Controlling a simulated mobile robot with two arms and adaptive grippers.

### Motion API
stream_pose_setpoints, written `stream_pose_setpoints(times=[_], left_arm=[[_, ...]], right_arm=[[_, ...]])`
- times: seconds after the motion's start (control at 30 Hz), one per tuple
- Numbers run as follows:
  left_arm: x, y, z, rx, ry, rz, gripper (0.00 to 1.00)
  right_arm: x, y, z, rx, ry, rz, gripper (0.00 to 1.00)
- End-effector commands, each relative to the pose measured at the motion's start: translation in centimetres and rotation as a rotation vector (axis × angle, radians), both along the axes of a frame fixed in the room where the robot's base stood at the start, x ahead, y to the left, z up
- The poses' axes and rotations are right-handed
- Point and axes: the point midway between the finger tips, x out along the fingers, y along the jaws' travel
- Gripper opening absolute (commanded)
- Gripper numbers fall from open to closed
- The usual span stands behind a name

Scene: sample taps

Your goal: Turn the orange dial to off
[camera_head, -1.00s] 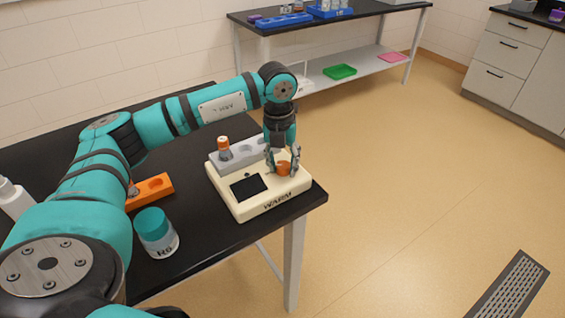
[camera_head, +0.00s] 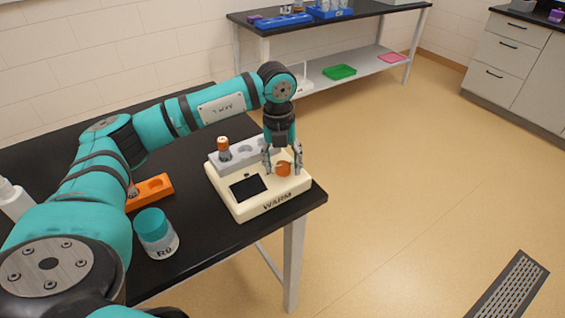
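The orange dial (camera_head: 283,169) sits on top of the cream device marked WARM (camera_head: 262,203), near its right side. The device has a dark screen (camera_head: 248,188) and stands near the table's right corner. My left gripper (camera_head: 283,170) points down over the dial, with its fingers spread apart on either side of it. Whether either finger touches the dial cannot be told. The dial's pointer or marks are too small to read. My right gripper is not in view.
A grey rack (camera_head: 240,154) with an orange-capped vial (camera_head: 223,148) is behind the screen. An orange rack (camera_head: 152,190), a teal-lidded jar (camera_head: 156,233) and a white bottle (camera_head: 13,198) are to the left. The black table (camera_head: 205,252) ends just right of the device.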

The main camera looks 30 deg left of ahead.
Motion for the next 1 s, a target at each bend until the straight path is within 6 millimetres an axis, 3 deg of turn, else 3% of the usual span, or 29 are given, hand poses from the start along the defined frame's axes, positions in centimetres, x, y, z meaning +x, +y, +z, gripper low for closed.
stream_pose_setpoints(times=[0.37,0.8,1.0], left_arm=[[-0.1,0.0,0.5,0.0,0.002,-0.003,0.58],[-0.3,0.3,8.9,-0.001,0.0,-0.003,0.58],[-0.4,0.5,11.4,-0.001,0.002,-0.002,0.58]], right_arm=[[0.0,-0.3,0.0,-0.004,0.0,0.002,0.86],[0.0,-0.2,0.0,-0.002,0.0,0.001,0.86],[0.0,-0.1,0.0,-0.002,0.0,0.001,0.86]])
